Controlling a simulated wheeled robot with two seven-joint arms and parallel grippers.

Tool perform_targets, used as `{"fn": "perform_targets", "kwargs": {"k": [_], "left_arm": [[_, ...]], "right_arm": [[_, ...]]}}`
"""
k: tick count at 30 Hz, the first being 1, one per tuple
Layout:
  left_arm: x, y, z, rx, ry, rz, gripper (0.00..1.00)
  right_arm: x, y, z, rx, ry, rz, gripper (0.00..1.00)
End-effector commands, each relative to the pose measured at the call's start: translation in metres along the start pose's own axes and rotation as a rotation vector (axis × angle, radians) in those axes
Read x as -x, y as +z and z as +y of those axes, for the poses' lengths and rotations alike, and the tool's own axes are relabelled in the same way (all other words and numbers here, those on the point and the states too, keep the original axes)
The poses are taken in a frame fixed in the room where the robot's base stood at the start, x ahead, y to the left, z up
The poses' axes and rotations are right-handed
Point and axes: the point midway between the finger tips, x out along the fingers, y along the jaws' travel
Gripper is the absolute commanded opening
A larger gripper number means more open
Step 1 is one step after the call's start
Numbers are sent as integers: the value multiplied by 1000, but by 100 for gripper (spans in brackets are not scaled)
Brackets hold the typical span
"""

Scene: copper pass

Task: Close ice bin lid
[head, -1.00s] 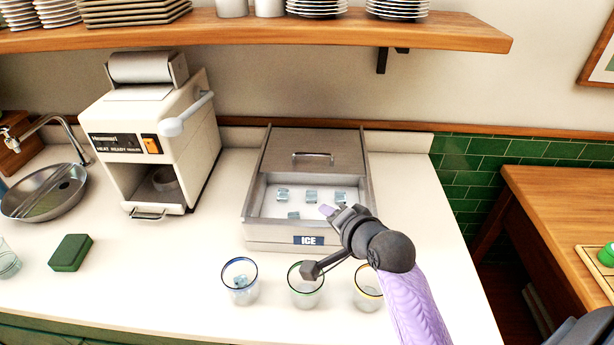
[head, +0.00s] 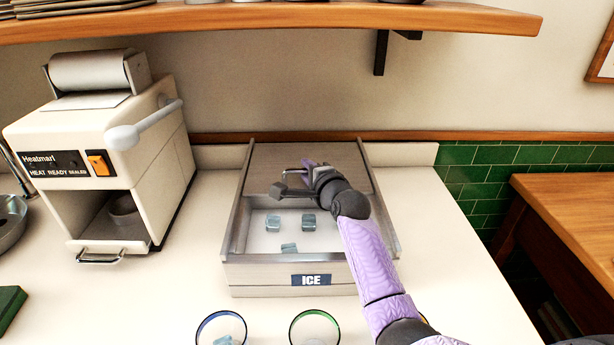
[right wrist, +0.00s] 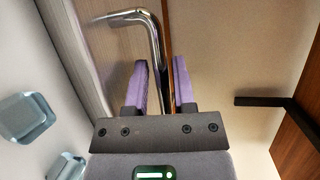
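The ice bin (head: 270,290) is a metal box with an ICE label on the counter. Its flat sliding lid (head: 270,160) covers the back part, and the front is open, showing several ice cubes (head: 309,222). The lid's bar handle is partly hidden by my gripper in the head view; it shows clearly in the right wrist view, where the handle (right wrist: 154,35) runs between the purple finger pads. My right gripper (head: 295,178) is over the lid at the handle. In the right wrist view the fingers are apart, with gaps beside the bar. My left gripper is out of view.
A heat sealer (head: 85,200) stands left of the bin. Glasses with coloured rims (head: 315,325) stand in front of it. A wooden shelf (head: 300,22) overhangs the back. The counter right of the bin (head: 440,240) is clear.

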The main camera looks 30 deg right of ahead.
Motion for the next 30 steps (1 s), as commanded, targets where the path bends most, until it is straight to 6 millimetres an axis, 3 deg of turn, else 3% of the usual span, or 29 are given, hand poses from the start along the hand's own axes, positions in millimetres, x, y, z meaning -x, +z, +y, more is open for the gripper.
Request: {"fn": "perform_targets", "kwargs": {"k": [9, 14, 30], "left_arm": [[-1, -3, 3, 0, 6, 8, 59], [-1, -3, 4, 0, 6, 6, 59], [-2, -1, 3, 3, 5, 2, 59]], "right_arm": [[-4, 0, -1, 1, 0, 1, 32], [-4, 0, 0, 1, 0, 0, 0], [-4, 0, 0, 1, 1, 0, 0]]}}
